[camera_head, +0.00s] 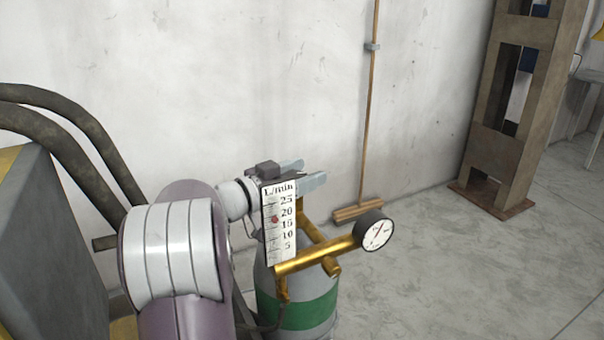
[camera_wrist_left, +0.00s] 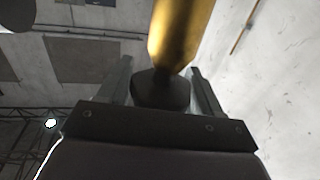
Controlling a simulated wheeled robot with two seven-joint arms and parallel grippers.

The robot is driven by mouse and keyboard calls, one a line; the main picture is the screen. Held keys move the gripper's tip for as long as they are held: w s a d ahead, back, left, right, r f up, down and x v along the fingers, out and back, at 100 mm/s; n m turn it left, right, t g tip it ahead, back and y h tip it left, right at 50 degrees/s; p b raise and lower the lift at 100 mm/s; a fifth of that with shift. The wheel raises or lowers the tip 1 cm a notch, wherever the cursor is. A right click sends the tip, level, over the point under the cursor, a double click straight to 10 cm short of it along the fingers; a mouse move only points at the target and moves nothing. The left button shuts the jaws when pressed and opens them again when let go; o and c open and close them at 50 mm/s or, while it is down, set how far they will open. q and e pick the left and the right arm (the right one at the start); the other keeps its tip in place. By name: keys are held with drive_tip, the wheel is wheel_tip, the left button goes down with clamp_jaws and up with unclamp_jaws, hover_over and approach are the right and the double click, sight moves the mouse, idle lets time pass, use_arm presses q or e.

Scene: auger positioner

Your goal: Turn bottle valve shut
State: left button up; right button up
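The gas bottle (camera_head: 300,312) is grey with a green band and stands on the floor at the lower middle. Brass pipework (camera_head: 316,254) and a round pressure gauge (camera_head: 376,232) sit on its top. My left gripper (camera_head: 318,175) is above the bottle, behind a white L/min flow scale (camera_head: 279,222) that hides part of it. In the left wrist view a dark knob (camera_wrist_left: 162,90) on a brass stem (camera_wrist_left: 180,32) lies between the two spread fingers. The knob nearly fills the gap; whether both fingers press on it is unclear. My right gripper is not in view.
A broom (camera_head: 369,130) leans on the wall behind the bottle. A brown metal frame (camera_head: 508,120) stands at the right. A grey panel with thick hoses (camera_head: 70,135) is at the left. The floor to the right is clear.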

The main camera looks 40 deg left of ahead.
use_arm(q)
drive_tip(key=c, duration=0.5)
drive_tip(key=shift+r+p, duration=0.15)
drive_tip(key=shift+p, duration=0.3)
drive_tip(key=m+g+h+p, duration=0.1)
drive_tip(key=m+h+p, duration=0.1)
drive_tip(key=m+g+h+p, duration=0.1)
drive_tip(key=g+h+p, duration=0.1)
drive_tip(key=h+p, duration=0.1)
drive_tip(key=m+g+h+p, duration=0.1)
drive_tip(key=m+h+p, duration=0.1)
drive_tip(key=shift+s+d+r+m+h, duration=0.1)
drive_tip(key=shift+s+d+m+h, duration=0.1)
drive_tip(key=shift+d+m+h, duration=0.15)
drive_tip(key=m+g+h+p, duration=0.2)
drive_tip(key=g, duration=0.1)
drive_tip(key=shift+s+d, duration=0.15)
drive_tip(key=shift+s+d+f+m+g+h+p, duration=0.15)
drive_tip(key=shift+m+g+h+p, duration=0.3)
drive_tip(key=shift+m+g, duration=0.4)
drive_tip(key=shift+a+f+m+g+h+p, duration=0.1)
drive_tip(key=shift+m+g+h+p, duration=0.3)
drive_tip(key=shift+g, duration=0.65)
drive_tip(key=shift+s+m+g+h, duration=0.1)
drive_tip(key=shift+m+g+h, duration=0.2)
drive_tip(key=shift+m+g, duration=0.1)
drive_tip(key=o, duration=0.9)
